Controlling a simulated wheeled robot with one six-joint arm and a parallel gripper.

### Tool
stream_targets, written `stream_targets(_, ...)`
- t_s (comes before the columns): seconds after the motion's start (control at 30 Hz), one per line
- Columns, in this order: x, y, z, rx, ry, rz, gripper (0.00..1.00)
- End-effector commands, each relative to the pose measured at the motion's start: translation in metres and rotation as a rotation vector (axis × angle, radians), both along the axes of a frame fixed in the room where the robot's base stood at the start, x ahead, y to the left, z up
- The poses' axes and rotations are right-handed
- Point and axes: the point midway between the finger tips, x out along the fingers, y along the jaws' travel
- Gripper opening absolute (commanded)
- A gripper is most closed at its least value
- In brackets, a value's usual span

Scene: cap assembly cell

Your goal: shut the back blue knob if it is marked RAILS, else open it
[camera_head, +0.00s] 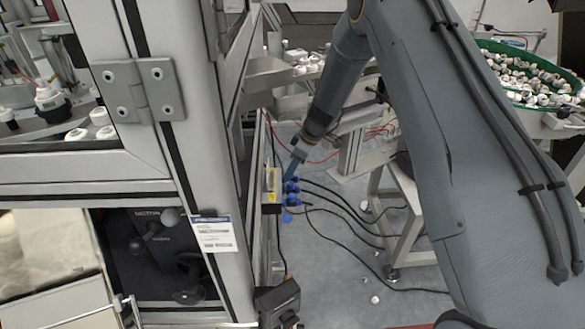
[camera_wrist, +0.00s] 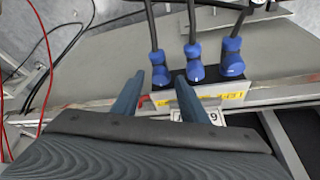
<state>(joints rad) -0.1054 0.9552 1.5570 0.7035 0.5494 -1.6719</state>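Three blue connector-like knobs with black cables sit in a row on a dark block; in the wrist view they are the left one (camera_wrist: 161,74), the middle one (camera_wrist: 195,66) and the right one (camera_wrist: 231,58). In the head view the blue cluster (camera_head: 291,188) is on the side of the machine frame. I cannot tell which is the back knob. A yellow label strip (camera_wrist: 232,97) runs below them; its text is not legible. My gripper (camera_wrist: 159,80) is open, its two fingers apart, with the left knob showing between the tips. Contact cannot be told. In the head view my gripper (camera_head: 296,160) is at the cluster, pointing down.
Black cables (camera_head: 345,215) run from the knobs across the grey floor. Red hoses (camera_wrist: 45,70) hang at the left of the wrist view. The machine frame (camera_head: 215,200) stands close at left. A green-rimmed bowl (camera_head: 510,47) of caps is at right. Loose caps lie on the floor.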

Motion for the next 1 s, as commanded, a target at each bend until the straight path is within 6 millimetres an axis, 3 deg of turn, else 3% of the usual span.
stream_targets(0.3,0.0009,-0.0007,-0.0019,0.0,-0.001,-0.003,0.38)
stream_targets(0.53,0.0008,-0.0011,-0.0017,0.0,-0.001,-0.004,0.0)
stream_targets(1.0,0.0005,-0.0008,-0.0027,-0.002,-0.001,-0.126,0.0)
